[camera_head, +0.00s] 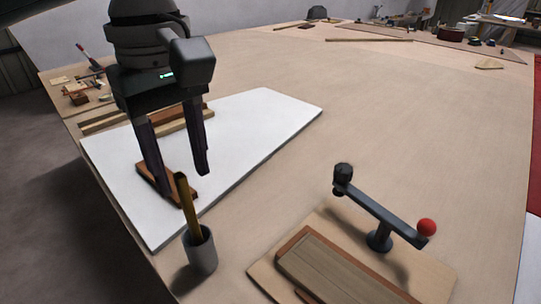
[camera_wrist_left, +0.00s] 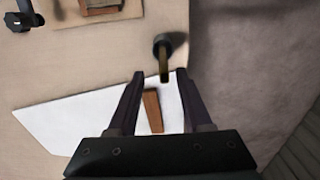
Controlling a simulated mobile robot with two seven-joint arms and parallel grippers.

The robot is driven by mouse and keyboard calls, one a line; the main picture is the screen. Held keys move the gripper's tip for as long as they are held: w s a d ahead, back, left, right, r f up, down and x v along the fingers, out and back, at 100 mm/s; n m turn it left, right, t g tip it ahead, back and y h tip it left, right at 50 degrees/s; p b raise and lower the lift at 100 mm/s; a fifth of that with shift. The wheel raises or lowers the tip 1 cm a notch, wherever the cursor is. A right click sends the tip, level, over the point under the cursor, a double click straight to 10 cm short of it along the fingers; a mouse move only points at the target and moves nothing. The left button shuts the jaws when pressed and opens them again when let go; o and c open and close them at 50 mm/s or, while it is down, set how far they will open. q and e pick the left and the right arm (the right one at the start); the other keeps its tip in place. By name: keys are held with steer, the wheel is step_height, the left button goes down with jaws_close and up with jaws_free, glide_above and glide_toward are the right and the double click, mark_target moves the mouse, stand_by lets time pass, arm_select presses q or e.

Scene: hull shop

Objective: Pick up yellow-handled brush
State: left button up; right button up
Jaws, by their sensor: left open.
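The yellow-handled brush (camera_head: 188,210) stands upright in a small dark grey cup (camera_head: 201,254) near the table's left front edge; its lower end is hidden inside the cup. My left gripper (camera_head: 184,187) is open and empty, fingers pointing down, just behind the brush above the white board. In the left wrist view the brush handle (camera_wrist_left: 164,66) rises from the cup (camera_wrist_left: 172,42), and its top appears between the fingertips of my left gripper (camera_wrist_left: 160,74). I cannot tell whether a finger touches it. My right gripper is not in view.
A brown wood piece (camera_head: 153,181) lies on the white board (camera_head: 262,112) under the gripper. A clamp with a red knob (camera_head: 426,227) stands on a wooden plate (camera_head: 437,280) at front right. Wood strips lie at the board's back. The table's middle is clear.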

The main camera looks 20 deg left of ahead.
mark_target(199, 245)
arm_select(q)
step_height(199, 245, down, 4)
steer(key=shift+s+r+b, duration=0.15)
steer(key=shift+r+b, duration=0.05)
steer(key=shift+b, duration=0.1)
step_height(199, 245, down, 5)
steer(key=shift+s+f+b, duration=0.15)
steer(key=shift+b, duration=0.55)
jaws_close()
